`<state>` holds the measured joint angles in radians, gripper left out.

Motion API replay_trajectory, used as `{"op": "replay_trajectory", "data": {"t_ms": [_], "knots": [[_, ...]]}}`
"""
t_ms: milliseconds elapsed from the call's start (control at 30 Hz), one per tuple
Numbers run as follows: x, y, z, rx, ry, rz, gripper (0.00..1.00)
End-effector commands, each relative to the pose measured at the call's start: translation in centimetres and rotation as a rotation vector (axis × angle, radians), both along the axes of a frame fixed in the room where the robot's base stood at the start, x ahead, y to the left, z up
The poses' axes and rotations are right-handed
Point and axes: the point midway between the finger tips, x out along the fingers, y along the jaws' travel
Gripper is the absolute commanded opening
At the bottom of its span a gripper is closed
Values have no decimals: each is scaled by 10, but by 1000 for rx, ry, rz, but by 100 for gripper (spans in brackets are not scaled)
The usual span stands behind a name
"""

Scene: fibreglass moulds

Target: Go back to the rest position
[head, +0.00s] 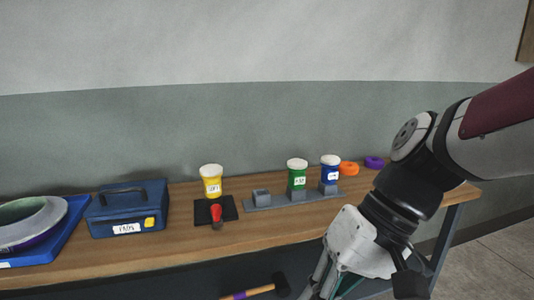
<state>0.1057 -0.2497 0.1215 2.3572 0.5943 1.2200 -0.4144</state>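My gripper (332,284) hangs at the bottom right in the head view, in front of the bench's front edge. It points down and its fingertips are cut off by the picture's lower edge, so I cannot tell whether it is open or shut. No held object shows in the visible part. My arm comes in from the right edge and bends down to it, covering part of the bench's right end.
On the wooden bench (140,254) stand a blue tray (70,228), blue box (128,208), yellow jar (212,184), red-handled tool (216,213), and grey rack (263,200) with green (297,176) and blue jars (330,172). Orange (349,168) and purple rings (374,162) lie behind. A hammer (258,290) is below.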

Motion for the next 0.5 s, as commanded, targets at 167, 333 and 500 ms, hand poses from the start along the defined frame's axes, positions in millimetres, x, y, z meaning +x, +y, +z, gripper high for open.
{"op": "replay_trajectory", "data": {"t_ms": [167,333,500], "knots": [[-45,-45,1,-206,-60,-45,0],[-74,-81,-1,-351,-112,-102,0],[-93,-109,-3,-453,-159,-154,0]]}}
